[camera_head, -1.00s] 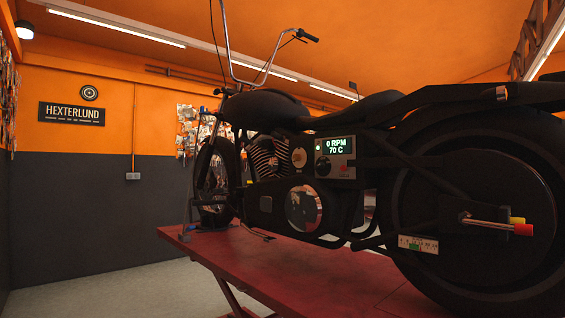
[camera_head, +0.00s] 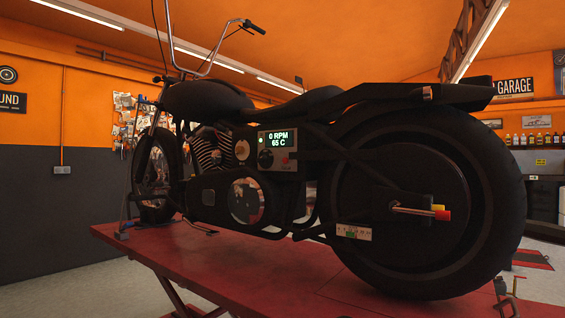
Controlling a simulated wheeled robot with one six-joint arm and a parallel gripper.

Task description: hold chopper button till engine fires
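The black chopper (camera_head: 205,100) stands upright on a red lift table (camera_head: 225,260), its front wheel to the left and its rear wheel (camera_head: 420,205) near me on the right. A control box on its side has a display (camera_head: 278,139) reading 0 RPM and 65 C. A small red button (camera_head: 285,161) sits at the lower right of the box, beside a dark round knob (camera_head: 265,159). A small green light (camera_head: 261,141) shows at the box's left. My gripper is not in view.
A red-tipped rod (camera_head: 440,213) sticks out at the rear axle. A metal clamp or loop (camera_head: 508,306) shows at the lift's right end. Shelves with several bottles (camera_head: 535,140) stand at the back right. Grey floor (camera_head: 50,290) is clear at the lower left.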

